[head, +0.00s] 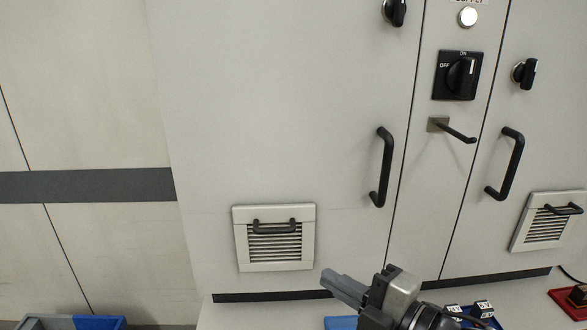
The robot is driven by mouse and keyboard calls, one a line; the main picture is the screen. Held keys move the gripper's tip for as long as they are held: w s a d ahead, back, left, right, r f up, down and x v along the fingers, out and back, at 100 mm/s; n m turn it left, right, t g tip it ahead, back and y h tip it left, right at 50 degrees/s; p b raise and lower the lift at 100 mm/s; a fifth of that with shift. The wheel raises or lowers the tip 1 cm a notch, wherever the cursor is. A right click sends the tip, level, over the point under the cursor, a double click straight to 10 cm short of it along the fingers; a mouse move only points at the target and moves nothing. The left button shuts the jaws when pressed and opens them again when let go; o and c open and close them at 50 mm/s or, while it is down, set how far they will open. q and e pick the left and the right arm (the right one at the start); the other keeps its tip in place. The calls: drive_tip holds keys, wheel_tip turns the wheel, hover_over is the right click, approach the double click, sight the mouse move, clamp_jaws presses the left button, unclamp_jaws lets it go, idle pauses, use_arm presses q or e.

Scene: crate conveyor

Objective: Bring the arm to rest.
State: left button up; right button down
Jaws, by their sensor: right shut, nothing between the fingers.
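My right gripper (342,286) shows at the bottom middle of the head view, coming in from the lower right. Its grey fingers point up and left, lie together and hold nothing. It is in front of the lower part of a pale cabinet (290,120), apart from any object as far as I can tell. My left gripper is not in view.
The cabinet has black handles (385,167), a rotary switch (460,75), a hook (455,131) and a vent (274,238). A grey and blue crate (98,322) is at the lower left. A blue tray (340,323) and a red tray (566,304) show at the bottom.

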drive_tip(key=s+d+f+m+h, duration=0.2)
drive_tip(key=s+f+m+h, duration=0.1)
drive_tip(key=f+m, duration=0.4)
drive_tip(key=s+d+f+m+g+h, duration=0.1)
drive_tip(key=s+f+m, duration=0.4)
drive_tip(key=f, duration=0.5)
drive_tip(key=s+d+f+m+g+h, duration=0.1)
drive_tip(key=s+d+f+m+h, duration=0.2)
drive_tip(key=f+m, duration=0.6)
drive_tip(key=shift+s+d+f+h, duration=0.25)
drive_tip(key=shift+s+f+h, duration=0.1)
drive_tip(key=shift+s+h, duration=0.65)
